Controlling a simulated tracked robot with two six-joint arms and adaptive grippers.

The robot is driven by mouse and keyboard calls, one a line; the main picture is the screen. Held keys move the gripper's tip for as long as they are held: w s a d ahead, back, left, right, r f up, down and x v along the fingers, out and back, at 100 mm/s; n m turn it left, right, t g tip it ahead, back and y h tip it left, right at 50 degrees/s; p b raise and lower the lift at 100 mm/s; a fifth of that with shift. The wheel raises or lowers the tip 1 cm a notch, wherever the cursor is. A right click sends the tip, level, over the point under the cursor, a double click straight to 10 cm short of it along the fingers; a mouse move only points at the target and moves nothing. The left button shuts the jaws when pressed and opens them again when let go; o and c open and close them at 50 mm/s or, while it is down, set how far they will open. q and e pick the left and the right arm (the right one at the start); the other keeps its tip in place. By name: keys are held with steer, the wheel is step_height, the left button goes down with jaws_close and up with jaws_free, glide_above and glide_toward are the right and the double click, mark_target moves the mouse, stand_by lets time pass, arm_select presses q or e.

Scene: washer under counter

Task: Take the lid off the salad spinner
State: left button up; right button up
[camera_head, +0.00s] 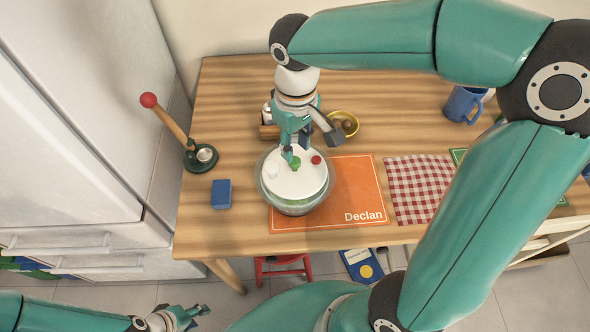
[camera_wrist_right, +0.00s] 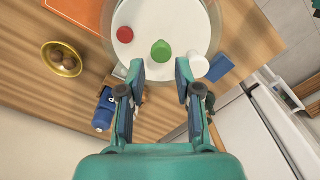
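The salad spinner stands on the table, partly on an orange placemat. Its clear bowl (camera_head: 297,209) is covered by a white lid (camera_head: 305,183), which fills the top of the right wrist view (camera_wrist_right: 140,20). On the lid are a green knob (camera_wrist_right: 161,50), a red button (camera_wrist_right: 124,34) and a white knob (camera_wrist_right: 198,65). My right gripper (camera_wrist_right: 160,76) is open above the lid. Its fingers are spread to either side of the green knob's line, with nothing between them; contact cannot be told. My left gripper (camera_head: 188,318) is low at the left, away from the table, its opening unclear.
Near the spinner are a blue block (camera_head: 221,194), a yellow bowl (camera_head: 344,122) and a blue bottle (camera_wrist_right: 104,112). A red-knobbed lever device (camera_head: 202,157) stands at the table's left. A checkered cloth (camera_head: 418,187) and blue mug (camera_head: 462,104) are right. The fridge borders the left side.

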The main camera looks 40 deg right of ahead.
mark_target(295, 160)
steer(key=shift+f, duration=2.85)
jaws_close()
